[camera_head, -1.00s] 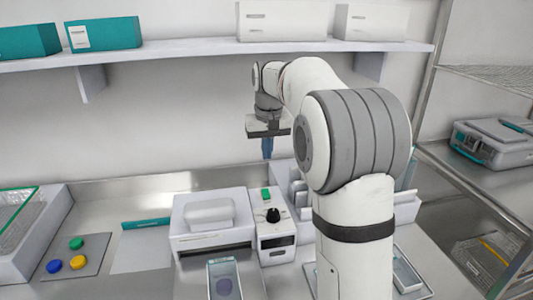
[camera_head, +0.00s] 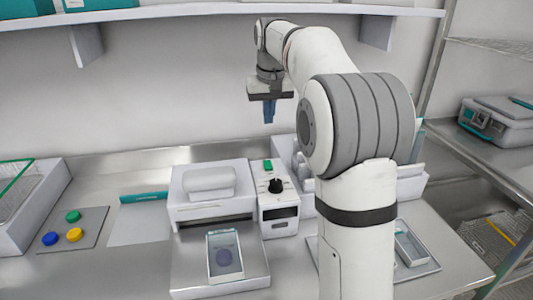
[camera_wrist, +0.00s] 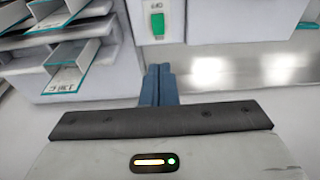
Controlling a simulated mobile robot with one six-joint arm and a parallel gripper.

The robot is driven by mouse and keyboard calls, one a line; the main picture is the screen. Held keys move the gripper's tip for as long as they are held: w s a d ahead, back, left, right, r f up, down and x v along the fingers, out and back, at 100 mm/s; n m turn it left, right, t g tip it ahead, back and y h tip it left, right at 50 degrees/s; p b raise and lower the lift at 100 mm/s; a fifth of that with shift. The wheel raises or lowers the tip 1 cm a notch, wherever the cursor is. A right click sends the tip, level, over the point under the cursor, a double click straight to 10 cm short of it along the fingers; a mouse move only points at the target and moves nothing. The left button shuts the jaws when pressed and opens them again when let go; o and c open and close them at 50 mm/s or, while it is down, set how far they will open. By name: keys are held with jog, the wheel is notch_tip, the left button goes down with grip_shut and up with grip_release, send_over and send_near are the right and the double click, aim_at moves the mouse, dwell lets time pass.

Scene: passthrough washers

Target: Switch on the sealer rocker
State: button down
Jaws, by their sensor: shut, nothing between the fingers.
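The sealer (camera_head: 213,195) is a white machine on the steel counter, with a control box (camera_head: 278,210) on its right side. The box carries a green rocker (camera_head: 268,165) at its far end and a black knob (camera_head: 275,186) nearer. In the wrist view the green rocker (camera_wrist: 158,24) shows in a white plate at the top, beyond the fingertips. My gripper (camera_head: 269,121) points down in the air above and behind the control box, apart from it. Its blue fingers (camera_wrist: 160,72) are together and empty. The rocker's tilt is too small to tell.
White bins (camera_wrist: 82,55) stand beside the control box. Coloured caps (camera_head: 74,234) lie on a grey mat at left. A shelf (camera_head: 190,15) runs above.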

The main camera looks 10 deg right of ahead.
aim_at(267, 161)
jog(key=w+f, duration=0.1)
jog(key=f, duration=0.8)
jog(key=w+f, duration=0.1)
jog(key=f, duration=0.3)
jog(key=shift+w+f, duration=0.35)
jog(key=shift+f, duration=0.05)
